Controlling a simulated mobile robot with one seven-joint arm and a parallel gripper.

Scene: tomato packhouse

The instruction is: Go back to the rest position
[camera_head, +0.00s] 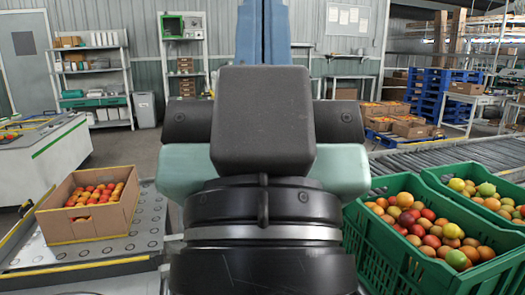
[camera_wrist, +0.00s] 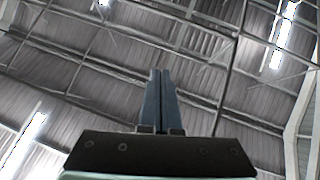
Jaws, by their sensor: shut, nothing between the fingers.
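My gripper shows in the wrist view (camera_wrist: 160,75) with its two blue-grey fingers side by side and closed together, with nothing between them. It points up toward the roof. In the head view my arm fills the middle of the picture, and the blue fingers (camera_head: 263,25) rise at the top centre. The fingertips are cut off by the top edge there. My arm hides what lies directly behind it.
A cardboard box (camera_head: 70,231) of tomatoes sits on the ball-topped table at left. Two green crates (camera_head: 385,250) of mixed tomatoes stand at right, beside a roller conveyor (camera_head: 430,155). Shelves (camera_head: 95,75) and blue pallets (camera_head: 437,95) stand further back.

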